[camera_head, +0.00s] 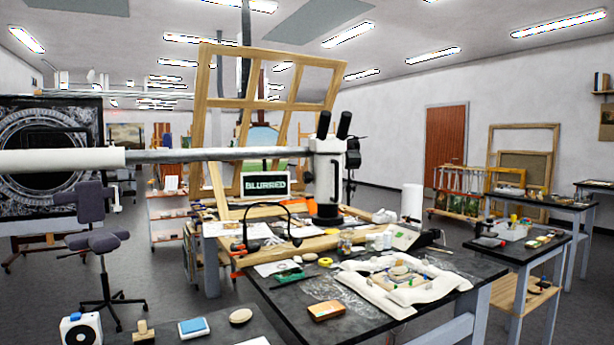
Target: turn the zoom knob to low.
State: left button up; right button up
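A white stereo microscope head (326,165) with two black eyepieces (333,125) hangs at the end of a horizontal boom (220,154) above the table. Dark knob-like parts (353,160) show on its right side. I cannot tell which is the zoom knob or how it is set. A small screen (265,185) left of the head reads "BLURRED". Neither of my grippers is in view.
The dark worktable (375,305) holds a white padded support (398,284) with a frame fragment, an orange box (326,310), jars and tools. A stool (98,240) and open floor lie at left.

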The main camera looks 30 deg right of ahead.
aim_at(308, 178)
jog(key=i+l+u, duration=0.1)
jog(key=l, duration=0.5)
jog(key=i+l+u, duration=0.1)
jog(key=l, duration=0.55)
jog(key=i+l+u, duration=0.1)
jog(key=l, duration=0.5)
jog(key=i+l+u, duration=0.1)
jog(key=l, duration=0.55)
